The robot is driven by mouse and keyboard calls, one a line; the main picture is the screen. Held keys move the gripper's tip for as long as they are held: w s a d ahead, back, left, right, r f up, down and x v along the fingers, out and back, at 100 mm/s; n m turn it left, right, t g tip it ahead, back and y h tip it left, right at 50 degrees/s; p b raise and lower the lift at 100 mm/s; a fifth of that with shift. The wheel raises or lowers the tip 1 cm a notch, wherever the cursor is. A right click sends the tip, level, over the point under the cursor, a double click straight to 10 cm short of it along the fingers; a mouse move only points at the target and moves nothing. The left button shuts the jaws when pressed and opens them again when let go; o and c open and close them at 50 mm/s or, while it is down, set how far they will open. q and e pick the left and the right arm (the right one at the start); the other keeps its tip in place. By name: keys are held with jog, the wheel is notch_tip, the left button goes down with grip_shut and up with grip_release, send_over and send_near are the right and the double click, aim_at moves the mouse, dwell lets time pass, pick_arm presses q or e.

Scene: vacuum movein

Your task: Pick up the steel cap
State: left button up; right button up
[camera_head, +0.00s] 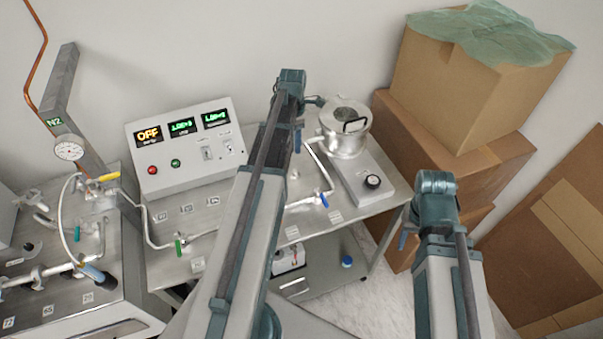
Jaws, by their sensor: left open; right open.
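The steel cap (343,111) appears to be the round metal lid with a black handle on top of the steel pot (345,141) at the back right of the bench. My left arm reaches up through the middle of the view. The small dark end part of my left gripper (316,101) shows just left of the cap's rim; its fingers are mostly hidden, and I cannot tell whether it touches. My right arm stands at the lower right, well apart from the cap, and its gripper is hidden behind its own links.
The pot is on a hotplate (375,187) with a black knob. A control box (187,150) with lit displays stands left of my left arm. Pipes and valves (180,245) run along the bench. Stacked cardboard boxes (455,145) stand close on the right.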

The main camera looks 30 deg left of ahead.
pick_arm(q)
jog(key=shift+f, duration=0.1)
jog(key=b, duration=0.9)
send_over(295, 171)
jog(key=f, duration=0.8)
jog(key=shift+w+a+f, duration=0.15)
jog(key=shift+w+f, duration=0.15)
jog(key=f+b, duration=0.2)
jog(key=f, duration=0.1)
jog(key=f+b, duration=0.1)
jog(key=b, duration=0.1)
jog(key=shift+s+d+f, duration=0.15)
jog(key=shift+s+d, duration=0.1)
jog(key=shift+s, duration=0.1)
jog(key=shift+f+b, duration=0.45)
jog(key=shift+b, duration=0.05)
jog(key=shift+r, duration=0.1)
jog(key=shift+c, duration=0.3)
grip_shut()
